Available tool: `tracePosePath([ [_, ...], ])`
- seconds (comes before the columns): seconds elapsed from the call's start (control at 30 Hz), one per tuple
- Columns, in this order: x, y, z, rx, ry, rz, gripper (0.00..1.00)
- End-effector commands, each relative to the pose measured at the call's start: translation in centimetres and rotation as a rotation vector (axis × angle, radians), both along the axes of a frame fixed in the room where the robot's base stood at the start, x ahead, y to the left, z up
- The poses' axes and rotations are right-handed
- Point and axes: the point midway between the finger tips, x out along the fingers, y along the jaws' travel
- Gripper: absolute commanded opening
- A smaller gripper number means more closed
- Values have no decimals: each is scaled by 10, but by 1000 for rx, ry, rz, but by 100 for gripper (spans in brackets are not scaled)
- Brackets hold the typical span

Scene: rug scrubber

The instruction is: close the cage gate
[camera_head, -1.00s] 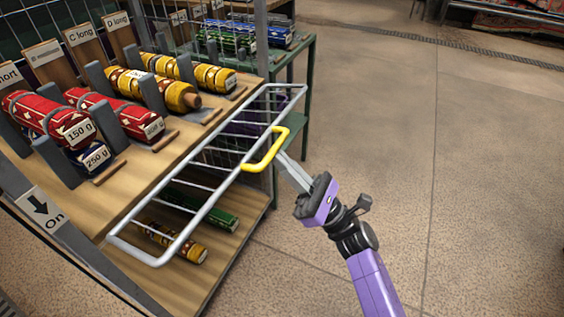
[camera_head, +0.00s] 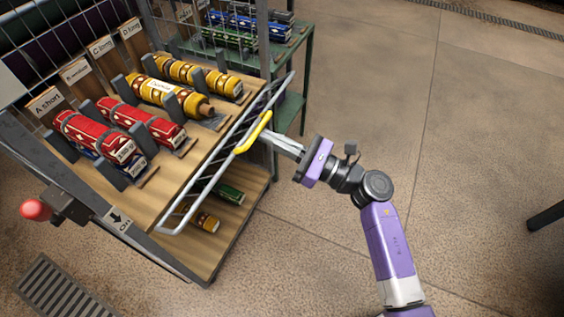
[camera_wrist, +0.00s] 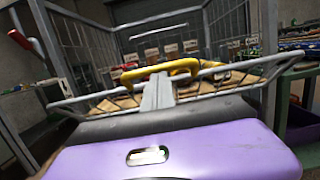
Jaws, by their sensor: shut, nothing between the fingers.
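The cage gate (camera_head: 213,168) is a grey wire-barred frame along the front edge of the wooden shelf, tilted outward in the head view. Its yellow handle (camera_head: 254,133) is on the gate's outer rail. My gripper (camera_head: 272,138) is shut and empty, its fingertips at the yellow handle from the outer side; I cannot tell whether they touch it. In the wrist view the closed fingers (camera_wrist: 160,85) point at the middle of the yellow handle (camera_wrist: 160,70), and the gate (camera_wrist: 105,104) spans the picture.
Red rolls (camera_head: 98,137) and yellow rolls (camera_head: 170,95) lie between dividers on the wooden shelf. A red knob (camera_head: 35,209) sticks out at the left. A green rack (camera_head: 308,85) stands behind. The floor to the right is mostly clear.

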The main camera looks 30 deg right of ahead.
Motion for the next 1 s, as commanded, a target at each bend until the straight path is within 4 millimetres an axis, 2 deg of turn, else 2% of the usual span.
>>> tracePosePath([
  [0.03,2,3,16,-16,21,2,0],
  [0.2,10,9,29,-67,91,3,0],
  [0.83,46,34,65,-257,353,2,0],
  [1.0,59,44,71,-252,350,3,0],
])
